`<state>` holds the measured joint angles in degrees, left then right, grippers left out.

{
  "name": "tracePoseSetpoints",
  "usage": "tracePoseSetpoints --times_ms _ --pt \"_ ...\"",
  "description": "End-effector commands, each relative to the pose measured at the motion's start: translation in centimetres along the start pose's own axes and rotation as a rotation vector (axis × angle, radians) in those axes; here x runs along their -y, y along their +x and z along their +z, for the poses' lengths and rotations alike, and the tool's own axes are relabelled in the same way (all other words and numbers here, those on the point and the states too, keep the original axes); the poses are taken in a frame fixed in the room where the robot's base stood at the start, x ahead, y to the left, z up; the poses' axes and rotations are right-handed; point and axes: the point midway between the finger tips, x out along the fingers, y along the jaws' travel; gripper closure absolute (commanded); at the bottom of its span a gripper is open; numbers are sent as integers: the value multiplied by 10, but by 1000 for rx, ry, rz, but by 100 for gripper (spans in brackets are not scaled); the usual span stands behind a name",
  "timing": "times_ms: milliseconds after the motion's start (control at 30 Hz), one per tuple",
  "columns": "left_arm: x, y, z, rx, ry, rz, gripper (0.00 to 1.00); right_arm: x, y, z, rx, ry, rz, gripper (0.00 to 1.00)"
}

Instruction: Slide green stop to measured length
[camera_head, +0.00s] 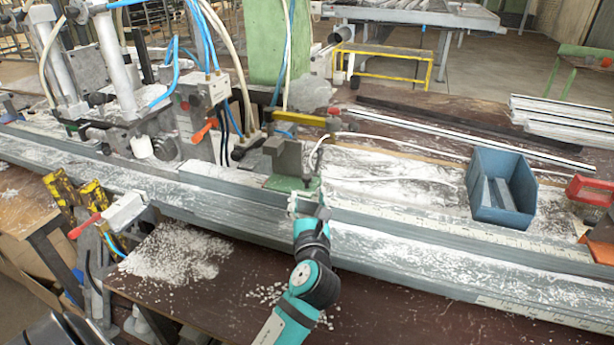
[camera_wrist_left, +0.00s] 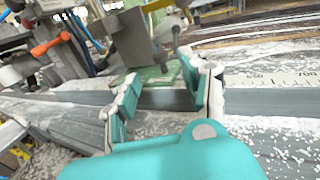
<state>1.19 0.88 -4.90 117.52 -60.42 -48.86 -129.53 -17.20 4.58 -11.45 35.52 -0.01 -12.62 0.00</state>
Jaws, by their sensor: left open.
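The green stop (camera_head: 292,184) sits on the long grey rail (camera_head: 400,212), with a grey metal block standing on its base. In the left wrist view the green stop (camera_wrist_left: 152,76) shows just beyond the fingertips. My left gripper (camera_head: 306,205) is in front of the stop, on the near side of the rail. In the left wrist view my left gripper (camera_wrist_left: 160,95) has its two fingers spread apart, with nothing seen held between them. Whether a finger touches the stop cannot be told. A measuring scale (camera_head: 480,235) runs along the rail to the right. My right gripper is not seen.
A blue bin (camera_head: 501,186) stands behind the rail at right, near a red part (camera_head: 590,190). A clamp machine with hoses and an orange lever (camera_head: 204,130) stands left of the stop. White chips (camera_head: 175,252) cover the rail and bench.

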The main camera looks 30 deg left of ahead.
Motion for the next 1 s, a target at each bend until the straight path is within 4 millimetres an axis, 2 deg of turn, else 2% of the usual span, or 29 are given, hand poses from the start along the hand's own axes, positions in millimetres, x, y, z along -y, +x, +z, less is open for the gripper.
tracePoseSetpoints --times_ms 33,200,400,600,833,867,1000 --pt "0 12 2 2 0 1 54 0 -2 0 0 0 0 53" --pt "0 48 1 2 1 1 54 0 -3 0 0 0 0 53" --pt "0 77 0 1 1 0 54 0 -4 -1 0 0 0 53" --pt "0 88 0 -1 -1 -1 54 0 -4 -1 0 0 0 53" --pt "0 88 0 0 -1 -1 54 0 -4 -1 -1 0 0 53" --pt "0 88 0 0 -1 -1 56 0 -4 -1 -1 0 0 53" --pt "0 88 0 0 -1 -1 74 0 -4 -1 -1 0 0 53"
